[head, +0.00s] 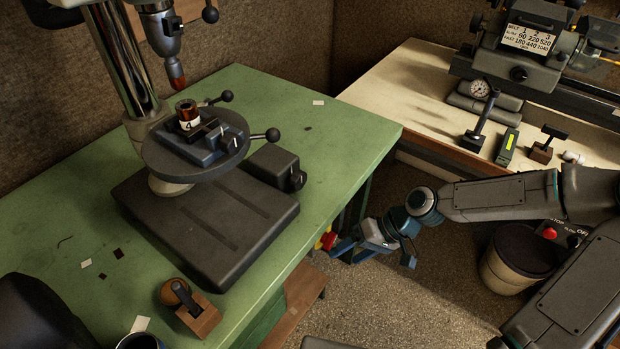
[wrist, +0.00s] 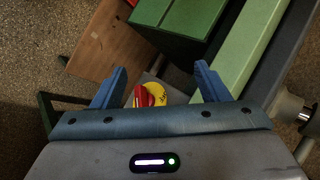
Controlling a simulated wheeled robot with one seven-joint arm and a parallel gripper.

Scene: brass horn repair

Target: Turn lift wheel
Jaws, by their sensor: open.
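No part is plainly marked as the lift wheel, so I cannot tell which one it is. My gripper (head: 345,250) is beside that knob, below the bench top. In the wrist view my gripper (wrist: 162,74) has its blue fingers wide apart and nothing held. The knob appears between them, its contact unclear.
The green bench (head: 345,130) holds the press base (head: 220,225) and a small wooden block (head: 198,315). A pale bench (head: 410,85) with a lathe stands at the back right. A wooden shelf (wrist: 110,42) lies close to my gripper.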

